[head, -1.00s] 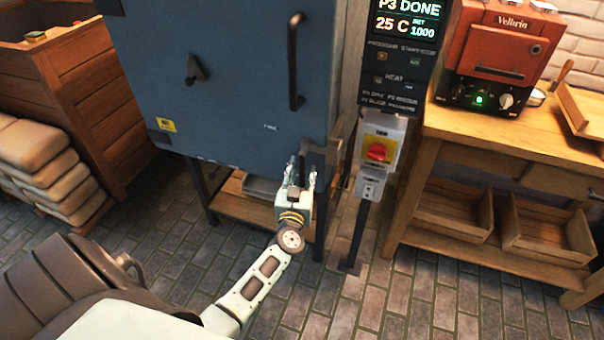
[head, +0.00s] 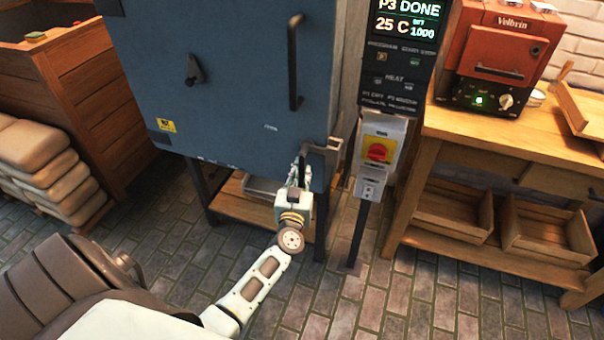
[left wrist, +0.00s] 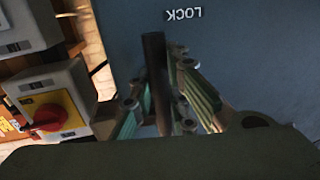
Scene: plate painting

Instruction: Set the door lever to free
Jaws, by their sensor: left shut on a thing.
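The blue door (head: 225,85) is shut in the head view. Its dark lever (head: 302,172) hangs down at the lower right corner. My left gripper (head: 299,178) is shut on this lever, with its fingers on either side. In the left wrist view the lever (left wrist: 154,70) runs as a dark bar down between the fingers (left wrist: 160,112). A LOCK marking (left wrist: 184,15) shows upside down on the door near the lever. A small white marking (head: 270,127) lies up and left of the lever in the head view. My right gripper is not in view.
A grey switch box with a red knob on yellow (head: 379,150) stands close right of the lever, under the control panel (head: 400,50). The door's vertical handle (head: 294,62) is above. A wooden workbench (head: 500,135) is at the right. The brick floor in front is open.

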